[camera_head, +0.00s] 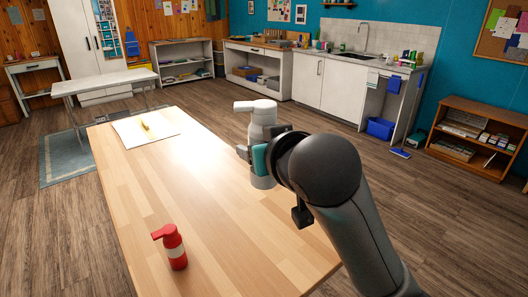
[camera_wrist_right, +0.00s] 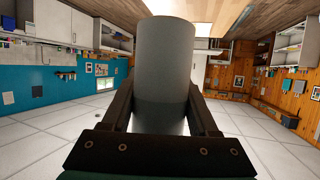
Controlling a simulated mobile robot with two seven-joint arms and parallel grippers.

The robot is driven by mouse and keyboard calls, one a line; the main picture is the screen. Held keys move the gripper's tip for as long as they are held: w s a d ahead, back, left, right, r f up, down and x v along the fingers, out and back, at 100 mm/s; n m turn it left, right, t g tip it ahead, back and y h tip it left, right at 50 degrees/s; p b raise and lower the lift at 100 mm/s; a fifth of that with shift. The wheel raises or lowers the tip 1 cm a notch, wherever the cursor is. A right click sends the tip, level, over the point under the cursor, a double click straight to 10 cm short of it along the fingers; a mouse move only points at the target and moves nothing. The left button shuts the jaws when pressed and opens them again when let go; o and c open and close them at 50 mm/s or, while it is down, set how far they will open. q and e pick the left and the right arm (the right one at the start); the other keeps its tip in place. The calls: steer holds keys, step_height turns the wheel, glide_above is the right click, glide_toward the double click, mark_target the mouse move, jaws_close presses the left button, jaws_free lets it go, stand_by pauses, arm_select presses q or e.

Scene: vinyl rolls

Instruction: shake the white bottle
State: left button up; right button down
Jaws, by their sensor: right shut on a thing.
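The white bottle (camera_head: 264,115) has a pump nozzle pointing left and stands upright in the head view. My right gripper (camera_head: 253,156) is shut around the bottle's body and holds it up over the table's right side. In the right wrist view the bottle (camera_wrist_right: 163,65) shows as a grey cylinder between the two dark fingers. Part of its body is hidden by the gripper in the head view. My left gripper is not in view.
A red pump bottle (camera_head: 174,247) with a pale band stands on the wooden table (camera_head: 215,215) at the front. A paper sheet with a yellow thing (camera_head: 147,128) lies at the table's far left. The middle of the table is clear.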

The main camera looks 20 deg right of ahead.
mark_target(258, 110)
steer(key=shift+r, duration=3.5)
step_height(258, 110, down, 7)
steer(key=shift+f, duration=0.1)
